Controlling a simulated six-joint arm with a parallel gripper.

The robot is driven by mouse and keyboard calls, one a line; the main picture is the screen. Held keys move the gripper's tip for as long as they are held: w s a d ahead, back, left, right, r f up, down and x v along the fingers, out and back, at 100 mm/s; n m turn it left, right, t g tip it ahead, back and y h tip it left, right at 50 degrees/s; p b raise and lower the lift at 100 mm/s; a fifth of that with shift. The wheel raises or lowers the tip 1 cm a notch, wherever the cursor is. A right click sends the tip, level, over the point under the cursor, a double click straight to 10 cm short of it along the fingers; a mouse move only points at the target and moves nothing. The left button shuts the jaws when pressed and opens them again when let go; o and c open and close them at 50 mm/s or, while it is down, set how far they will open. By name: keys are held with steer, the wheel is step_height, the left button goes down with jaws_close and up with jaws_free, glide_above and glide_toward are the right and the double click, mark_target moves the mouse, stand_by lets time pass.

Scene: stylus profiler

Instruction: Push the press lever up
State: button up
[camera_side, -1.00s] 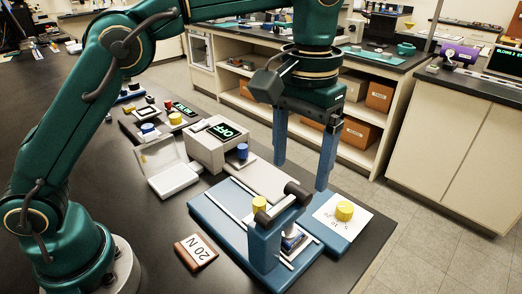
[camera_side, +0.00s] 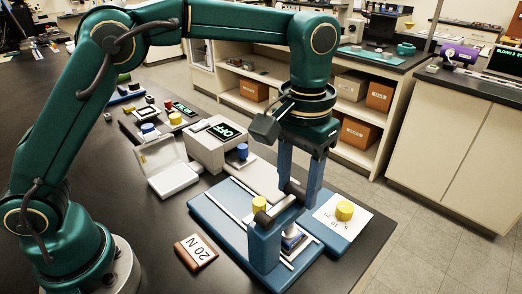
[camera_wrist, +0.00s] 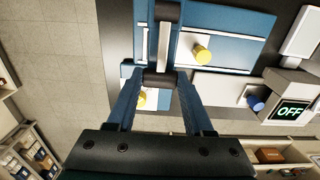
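The press lever (camera_wrist: 163,45) is a light bar with a dark cylindrical cross grip (camera_wrist: 160,79) at its end. It belongs to the blue press (camera_side: 264,250) near the table's front edge. In the side view the lever slopes up and to the right from its pivot, and the fingers partly hide the grip. My gripper (camera_side: 297,195) points down, with its two blue fingers at the ends of the grip. In the wrist view the grip fills the gap between the fingertips, and they appear to touch it.
A white card with a yellow knob (camera_side: 344,211) lies right of the press. A yellow knob (camera_side: 259,204) stands on the blue plate. A grey box reading OFF (camera_side: 219,149) is behind, with a blue knob (camera_side: 242,151). A 20 N block (camera_side: 196,252) lies left.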

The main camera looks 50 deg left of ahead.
mark_target(298, 190)
jaws_close()
steer(key=shift+r, duration=0.1)
steer(key=shift+s+r+t, duration=0.2)
steer(key=shift+r+t, duration=0.2)
steer(key=shift+t, duration=0.25)
steer(key=shift+s+r+t, duration=0.2)
steer(key=shift+r+t, duration=0.2)
steer(key=shift+t, duration=0.25)
steer(key=s+r+t, duration=0.1)
steer(key=t, duration=0.1)
steer(key=shift+r+t, duration=0.15)
steer(key=shift+t, duration=0.15)
steer(key=shift+s+r+t, duration=0.4)
steer(key=shift+s+t, duration=0.1)
steer(key=shift+t, duration=0.45)
steer(key=shift+s+r+t, duration=0.35)
steer(key=shift+s+t, duration=0.1)
steer(key=shift+t, duration=0.5)
steer(key=o, duration=0.9)
jaws_free()
steer(key=shift+c, duration=0.2)
